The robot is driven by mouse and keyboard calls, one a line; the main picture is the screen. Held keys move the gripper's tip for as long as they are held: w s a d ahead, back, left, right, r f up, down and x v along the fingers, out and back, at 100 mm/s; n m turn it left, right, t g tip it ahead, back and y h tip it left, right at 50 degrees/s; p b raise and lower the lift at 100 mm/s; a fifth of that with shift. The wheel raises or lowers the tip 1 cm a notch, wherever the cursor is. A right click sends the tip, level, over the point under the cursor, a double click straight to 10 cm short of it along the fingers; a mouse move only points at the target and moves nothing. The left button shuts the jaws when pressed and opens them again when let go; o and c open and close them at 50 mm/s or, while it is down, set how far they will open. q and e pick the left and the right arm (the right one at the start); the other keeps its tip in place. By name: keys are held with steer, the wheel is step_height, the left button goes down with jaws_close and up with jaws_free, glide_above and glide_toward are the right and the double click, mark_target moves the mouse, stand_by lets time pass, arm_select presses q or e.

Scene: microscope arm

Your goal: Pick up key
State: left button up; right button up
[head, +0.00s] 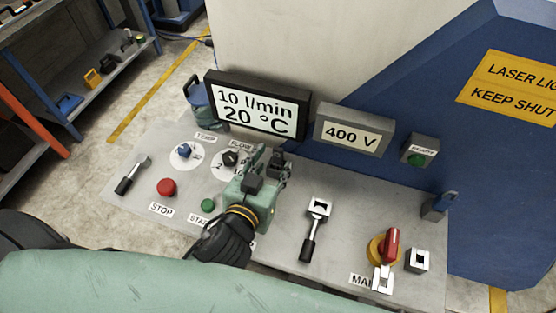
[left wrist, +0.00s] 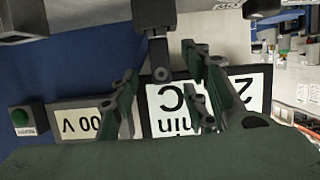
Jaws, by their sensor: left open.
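No object is clearly identifiable as a key. A black-handled piece with a square metal head (head: 316,228), which may be the key, lies on the grey panel right of my left gripper in the head view. Another black-handled metal piece (head: 132,176) is at the panel's left end. My left gripper (head: 269,163) is open over the middle of the panel, near the flow dial (head: 231,159), and partly hides it. In the left wrist view its fingers (left wrist: 163,95) are apart with nothing held between them. My right gripper is not in view.
The panel (head: 285,245) carries a red stop button (head: 166,187), a green button (head: 208,205), a blue-knobbed dial (head: 184,151), a red-yellow main switch (head: 389,246) and a square socket (head: 418,260). Two displays, flow (head: 257,107) and voltage (head: 352,133), stand behind.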

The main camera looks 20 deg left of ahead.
mark_target(277, 157)
arm_select(q)
steer(key=x, duration=0.3)
steer(key=shift+w+f, duration=0.2)
steer(key=shift+w, duration=0.05)
steer(key=shift+c, duration=0.4)
steer(key=c, duration=0.4)
jaws_close()
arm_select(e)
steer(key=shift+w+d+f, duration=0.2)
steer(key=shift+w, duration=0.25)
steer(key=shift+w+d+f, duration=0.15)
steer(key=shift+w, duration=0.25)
